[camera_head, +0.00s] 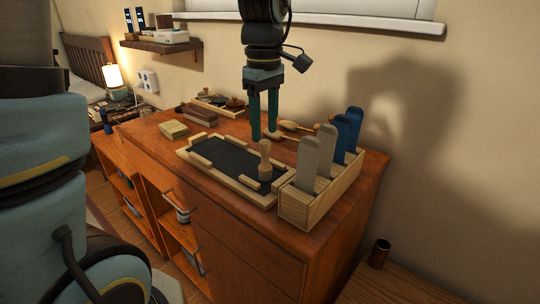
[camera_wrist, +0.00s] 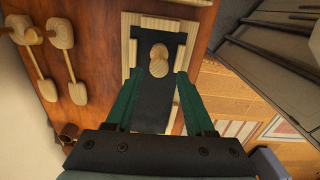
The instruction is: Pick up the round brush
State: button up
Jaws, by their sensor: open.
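A small upright wooden piece with a rounded knob top, likely the round brush (camera_head: 265,160), stands near the right end of a dark-matted wooden tray (camera_head: 250,190). It also shows from above in the wrist view as a wooden knob (camera_wrist: 158,62). Its lower part is hard to make out, and bristles do not show. My gripper (camera_head: 264,136) is open and points down just above the knob. In the wrist view the two green fingertips (camera_wrist: 160,75) lie to either side of the knob's near edge, apart from it, with nothing held.
A wooden box (camera_head: 305,213) with upright grey and blue paddles stands close at the right. Two wooden paddle-shaped tools (camera_wrist: 60,33) lie behind the tray. A brown block (camera_head: 200,115), a pale block (camera_head: 172,130) and a small tray (camera_head: 218,106) sit farther left on the dresser (camera_head: 245,240).

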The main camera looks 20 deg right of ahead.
jog(key=shift+w+d+f, duration=0.1)
jog(key=shift+d+f, duration=0.05)
jog(key=shift+f, duration=0.05)
send_over(264, 167)
jog(key=w, duration=0.1)
jog(key=f, duration=0.5)
jog(key=shift+d, duration=0.35)
jog(key=shift+a+f+p, duration=0.15)
jog(key=shift+f+p, duration=0.65)
jog(key=shift+f, duration=1.9)
jog(key=shift+c, duration=0.4)
grip_shut()
